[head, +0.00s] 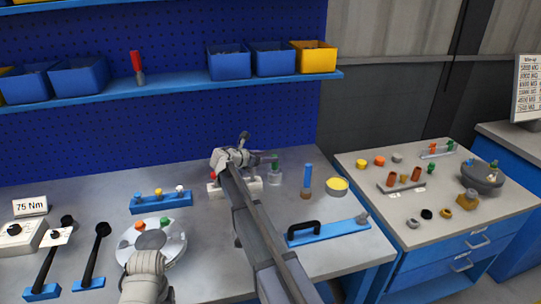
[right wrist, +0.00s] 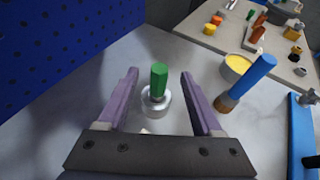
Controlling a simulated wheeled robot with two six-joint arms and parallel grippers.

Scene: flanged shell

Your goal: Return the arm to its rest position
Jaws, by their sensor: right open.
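My right arm (head: 262,225) reaches up across the workbench (head: 345,260). Its gripper (head: 264,158) is beside a green-topped peg (head: 275,164) standing in a pale metal flanged shell (head: 275,179). In the right wrist view the two purple fingers of the gripper (right wrist: 160,72) are wide apart. The green peg (right wrist: 158,82) and the shell (right wrist: 155,103) show in the gap between them, with clear space on both sides. The gripper holds nothing. A grey rounded part of mine (head: 146,278) shows at the bottom left. My left gripper is not seen.
A blue-handled brush (head: 308,178) and yellow-filled bowl (head: 338,186) stand right of the shell. A blue bar with black handle (head: 326,232) lies nearer. A white block (head: 218,190) is partly hidden by my arm. A round plate (head: 168,254) and levers (head: 95,250) are left.

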